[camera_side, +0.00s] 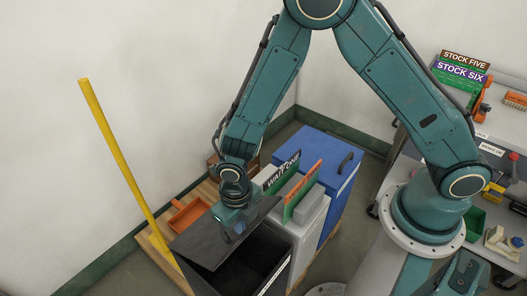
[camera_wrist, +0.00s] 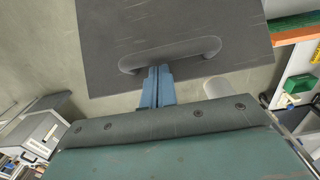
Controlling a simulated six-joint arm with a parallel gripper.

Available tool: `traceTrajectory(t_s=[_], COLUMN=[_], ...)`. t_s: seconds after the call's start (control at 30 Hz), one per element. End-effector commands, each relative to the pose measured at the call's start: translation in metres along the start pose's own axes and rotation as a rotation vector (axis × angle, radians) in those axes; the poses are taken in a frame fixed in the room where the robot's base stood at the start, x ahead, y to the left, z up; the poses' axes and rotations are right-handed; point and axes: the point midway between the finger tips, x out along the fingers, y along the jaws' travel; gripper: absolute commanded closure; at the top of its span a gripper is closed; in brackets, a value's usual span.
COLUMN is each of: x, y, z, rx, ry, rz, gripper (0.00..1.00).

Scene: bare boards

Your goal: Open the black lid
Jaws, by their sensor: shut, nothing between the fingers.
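The black bin (camera_side: 268,283) stands at the lower middle of the side view. Its black lid (camera_side: 195,246) is tilted up, and the bin's dark inside shows beside it. My gripper (camera_side: 236,226) is at the lid's upper face. In the wrist view the lid (camera_wrist: 115,25) fills the upper middle, with a dark bar handle (camera_wrist: 190,48) across it. My gripper's blue fingers (camera_wrist: 158,72) are shut together, with their tips at the handle's near edge. I cannot tell whether they are hooked under the handle or touch it.
A grey bin (camera_side: 306,228) and a blue bin (camera_side: 334,180) stand right of the black one, with upright signs (camera_side: 301,190) nearby. A yellow pole (camera_side: 122,165) leans on the left, near an orange tray (camera_side: 188,216). A cluttered workbench (camera_side: 497,155) is at right.

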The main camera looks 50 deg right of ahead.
Motion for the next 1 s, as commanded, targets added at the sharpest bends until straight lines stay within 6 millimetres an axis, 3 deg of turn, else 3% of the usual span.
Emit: traceTrajectory(t_s=[0.8,0.93,1.0], x=[0.048,0.051,0.043], y=[-0.002,-0.002,-0.001], z=[-0.04,-0.044,-0.044], rx=[-0.003,-0.006,-0.004], ry=[-0.198,-0.222,-0.223], rz=[-0.001,0.002,0.005], gripper=[1.0,1.0,1.0])
